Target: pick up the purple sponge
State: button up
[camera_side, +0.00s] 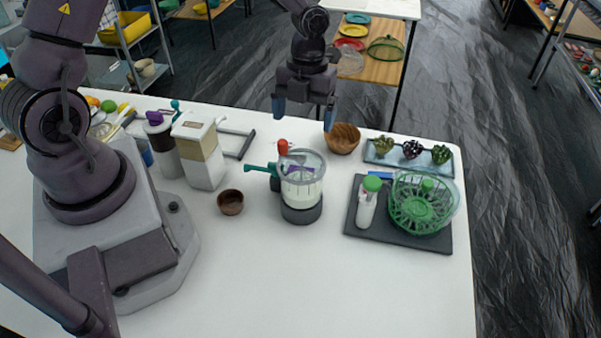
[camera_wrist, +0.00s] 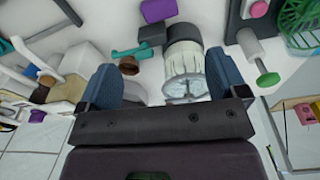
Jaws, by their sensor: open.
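A purple sponge (camera_side: 300,170) shows in the side view as a small patch seen through the clear jar of the blender (camera_side: 302,190), so it appears to lie behind it. In the wrist view the purple sponge (camera_wrist: 158,10) is a block at the top edge, partly cut off, beyond the blender (camera_wrist: 184,58). My gripper (camera_side: 304,110) is open and empty, with its fingers pointing down, above the far side of the table. It is well above the sponge and apart from it. In the wrist view my gripper (camera_wrist: 164,78) has nothing between its fingers.
A dark board (camera_side: 400,236) holds a green-lidded bottle (camera_side: 367,203) and a green basket (camera_side: 423,203). Canisters (camera_side: 202,155) stand left. The front table is clear.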

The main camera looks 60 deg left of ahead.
jog(key=shift+m, duration=0.5)
jog(key=f, duration=0.8)
jog(key=s+f, duration=0.1)
jog(key=f, duration=0.4)
jog(key=shift+d, duration=0.35)
jog(key=c, duration=0.9)
